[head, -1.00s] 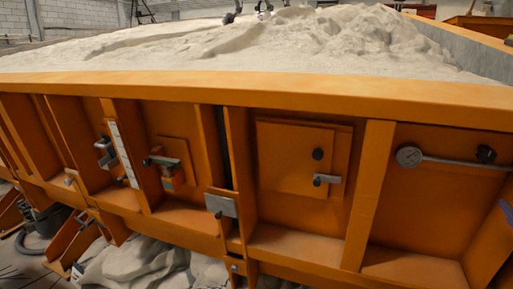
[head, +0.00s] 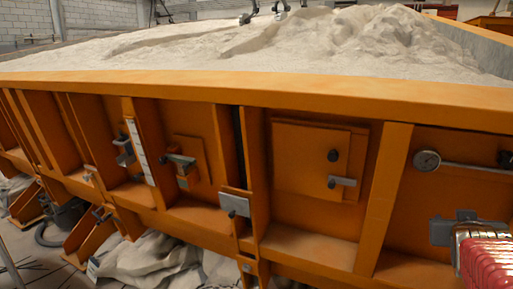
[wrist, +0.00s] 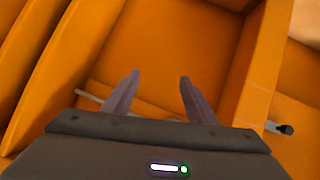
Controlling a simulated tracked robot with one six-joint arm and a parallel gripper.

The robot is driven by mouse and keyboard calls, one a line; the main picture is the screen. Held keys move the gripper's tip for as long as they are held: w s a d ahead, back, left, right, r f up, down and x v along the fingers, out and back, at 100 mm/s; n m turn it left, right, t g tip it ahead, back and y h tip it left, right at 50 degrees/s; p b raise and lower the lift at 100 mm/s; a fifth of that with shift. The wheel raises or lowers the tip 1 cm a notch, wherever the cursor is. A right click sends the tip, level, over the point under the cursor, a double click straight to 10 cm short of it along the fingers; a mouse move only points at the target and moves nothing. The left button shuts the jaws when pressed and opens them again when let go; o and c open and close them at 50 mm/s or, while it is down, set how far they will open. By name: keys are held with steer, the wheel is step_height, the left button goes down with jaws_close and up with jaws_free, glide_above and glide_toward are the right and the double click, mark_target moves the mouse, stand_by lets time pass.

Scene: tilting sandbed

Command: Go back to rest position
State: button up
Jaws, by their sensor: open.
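In the wrist view my gripper (wrist: 159,76) is open. Its two dark purple-grey fingers stand apart with nothing between them, in front of an orange panel. In the head view a grey piece (head: 455,230) and a red ribbed part (head: 487,262) show at the lower right edge; they look like parts of my arm. The fingers cannot be made out clearly there. A thin rod (wrist: 88,96) passes behind the fingers in the wrist view, with a dark knob (wrist: 286,129) at its right.
The orange sandbed wall (head: 250,88) with upright ribs crosses the head view, with pale sand (head: 200,50) above. A round gauge (head: 427,161) with a rod, a latched panel (head: 310,160) and a grey plate (head: 235,204) stick out from the wall. Pale sacks (head: 150,262) lie below.

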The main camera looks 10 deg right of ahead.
steer(key=a+f+m+g+y, duration=0.1)
steer(key=a+f+y, duration=0.25)
steer(key=a, duration=0.65)
steer(key=a+f+m+g+y, duration=0.1)
steer(key=a+f+y, duration=0.25)
steer(key=a, duration=0.65)
steer(key=s+a+f+n+g+y, duration=0.1)
steer(key=s+a+f+n, duration=0.1)
steer(key=s+a, duration=0.3)
steer(key=s+a+f+n+g+y, duration=0.1)
steer(key=s+a+n, duration=0.4)
steer(key=a, duration=0.7)
steer(key=shift+s+a+f+y, duration=0.15)
steer(key=shift+s+f+y, duration=0.2)
steer(key=shift+s, duration=0.15)
